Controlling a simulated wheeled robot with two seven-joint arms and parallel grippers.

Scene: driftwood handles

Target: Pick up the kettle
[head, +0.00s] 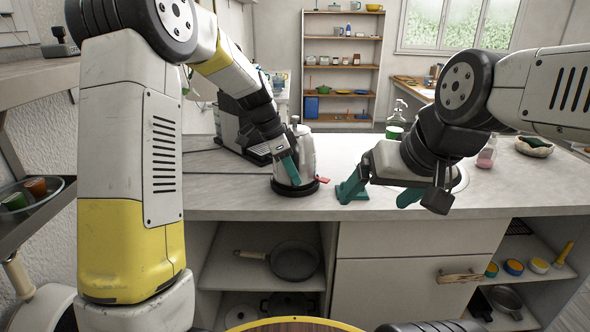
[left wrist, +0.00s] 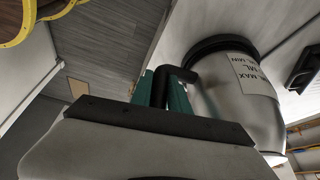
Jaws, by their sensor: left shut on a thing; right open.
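The silver-white kettle (head: 307,153) stands upright over a round black base (head: 311,188) on the counter, left of the middle in the head view. I cannot tell whether there is a gap beneath it. My left gripper (head: 290,168) is at the kettle's left side, partly covering it. In the left wrist view its green fingers (left wrist: 168,92) are shut around the kettle's black handle (left wrist: 180,74), with the kettle body (left wrist: 232,105) close to the right. My right gripper (head: 379,193) is open and empty near the counter's front edge, right of the kettle.
A dark appliance (head: 238,130) stands behind my left gripper. A soap bottle (head: 396,122), a pink bottle (head: 487,153) and a bowl (head: 534,146) are at the right. Below the counter (head: 240,203) are open shelves with a pan (head: 294,261). The front of the counter is mostly clear.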

